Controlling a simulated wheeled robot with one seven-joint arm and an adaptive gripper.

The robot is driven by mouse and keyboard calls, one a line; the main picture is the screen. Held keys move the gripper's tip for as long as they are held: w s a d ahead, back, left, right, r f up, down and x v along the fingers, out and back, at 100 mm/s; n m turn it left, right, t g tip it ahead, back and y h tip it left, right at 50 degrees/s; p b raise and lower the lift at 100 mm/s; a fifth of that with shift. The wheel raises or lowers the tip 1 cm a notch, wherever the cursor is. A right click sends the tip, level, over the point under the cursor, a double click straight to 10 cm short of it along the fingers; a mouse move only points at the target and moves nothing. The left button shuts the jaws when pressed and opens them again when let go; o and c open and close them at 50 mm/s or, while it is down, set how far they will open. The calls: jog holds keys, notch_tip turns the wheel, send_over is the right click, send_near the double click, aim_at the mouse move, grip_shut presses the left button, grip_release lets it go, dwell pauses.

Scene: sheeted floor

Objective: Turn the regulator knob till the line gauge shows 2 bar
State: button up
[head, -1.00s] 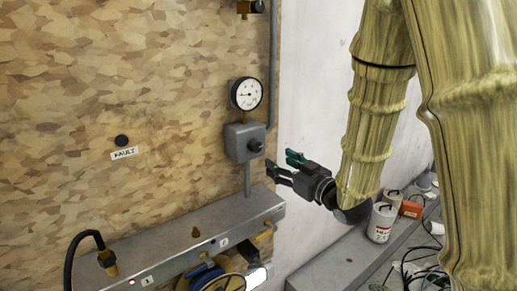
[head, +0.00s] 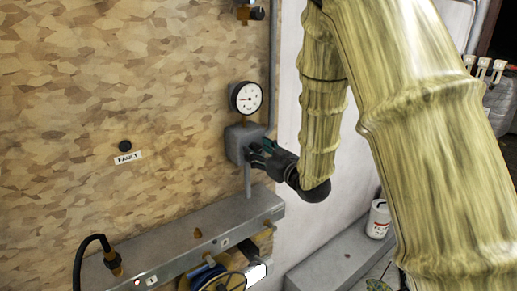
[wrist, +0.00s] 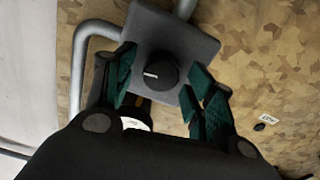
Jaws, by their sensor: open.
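The regulator is a grey box (head: 236,140) on the wood-chip board. Its black knob (wrist: 157,74) has a white mark and shows between my fingers in the wrist view; in the head view my gripper hides it. The round white line gauge (head: 247,97) is just above the box; its needle points left, but the figures are too small to read. My gripper (head: 257,152) is open, with green finger pads on both sides of the knob. In the wrist view the gripper (wrist: 160,85) shows gaps between pads and knob. Part of the gauge (wrist: 135,124) also shows there.
A grey metal ledge (head: 190,240) runs below, with a brass fitting and black hose (head: 108,255) at left and a yellow-blue reel (head: 215,278) beneath. A FAULT label (head: 127,157) is left of the box. A grey pipe (head: 273,60) runs beside the board's right edge.

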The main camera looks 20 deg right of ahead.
jog(key=c, duration=1)
jog(key=shift+m+b, duration=0.3)
jog(key=shift+m, duration=0.6)
jog(key=o, duration=1)
